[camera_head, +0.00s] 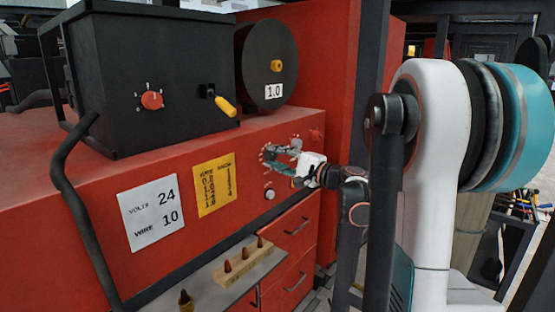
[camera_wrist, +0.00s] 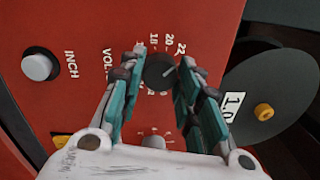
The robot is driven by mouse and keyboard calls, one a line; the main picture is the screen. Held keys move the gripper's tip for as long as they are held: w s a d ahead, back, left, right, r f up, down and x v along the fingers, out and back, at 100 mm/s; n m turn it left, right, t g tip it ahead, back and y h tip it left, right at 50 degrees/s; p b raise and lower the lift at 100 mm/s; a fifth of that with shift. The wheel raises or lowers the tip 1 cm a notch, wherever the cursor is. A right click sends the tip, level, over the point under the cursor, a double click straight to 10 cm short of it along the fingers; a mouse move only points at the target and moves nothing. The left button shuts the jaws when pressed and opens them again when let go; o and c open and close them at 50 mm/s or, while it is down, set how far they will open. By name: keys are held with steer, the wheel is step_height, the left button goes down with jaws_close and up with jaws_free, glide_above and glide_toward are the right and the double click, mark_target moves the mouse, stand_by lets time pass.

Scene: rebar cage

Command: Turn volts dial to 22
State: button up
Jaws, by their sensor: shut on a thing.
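The black volts dial (camera_wrist: 158,72) sits on the red panel, between the two teal-and-grey fingers of my gripper (camera_wrist: 160,75), which are shut on its sides. A short white pointer line on the dial slants right and slightly up, toward the side of the 22 mark (camera_wrist: 180,48). I cannot read its exact setting, as the right finger hides marks beyond 22. The 18 and 20 marks show above the dial. In the head view my gripper (camera_head: 283,162) is at the panel's front and largely hides the dial. A white card (camera_head: 152,212) reads VOLTS 24, WIRE 10.
A second, grey knob (camera_wrist: 153,142) is below the dial, between my fingers' bases. A round INCH button (camera_wrist: 40,66) is at left. A black reel (camera_head: 268,62) marked 1.0 and a black box (camera_head: 140,75) stand on the red cabinet. A yellow label (camera_head: 214,184) is beside the card.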

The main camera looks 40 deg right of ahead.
stand_by(0.3)
steer(key=o, duration=1)
steer(key=shift+o, duration=0.2)
steer(key=shift+s+d, duration=0.1)
steer(key=v, duration=1.1)
steer(key=shift+s, duration=0.4)
